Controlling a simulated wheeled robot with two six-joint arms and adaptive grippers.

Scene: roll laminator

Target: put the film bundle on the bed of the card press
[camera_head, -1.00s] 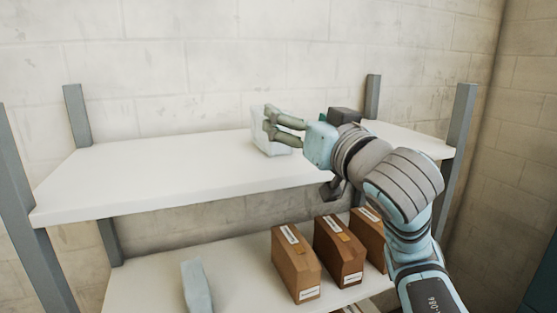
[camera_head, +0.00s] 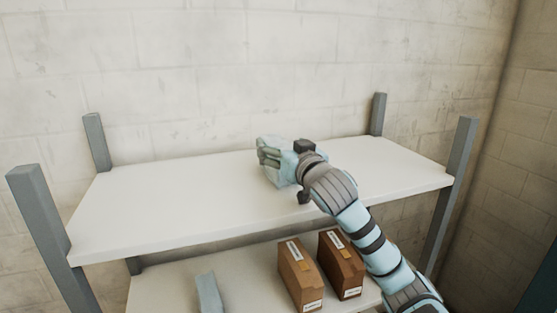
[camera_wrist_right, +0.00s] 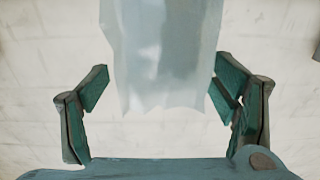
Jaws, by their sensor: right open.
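The film bundle (camera_head: 274,177) is a pale, translucent, upright packet on the upper white shelf, partly hidden behind my right gripper. My right gripper (camera_head: 265,153) is at the bundle, with its arm coming in from the right. In the right wrist view the bundle (camera_wrist_right: 160,55) hangs into the picture from the top, between the two green-padded fingers (camera_wrist_right: 160,88). My left gripper and the card press are not in view.
The upper shelf (camera_head: 150,205) is bare left of the bundle. Grey posts (camera_head: 38,215) stand at its corners, with a block wall behind. The lower shelf holds brown boxes (camera_head: 340,268) and a pale blue item (camera_head: 208,293).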

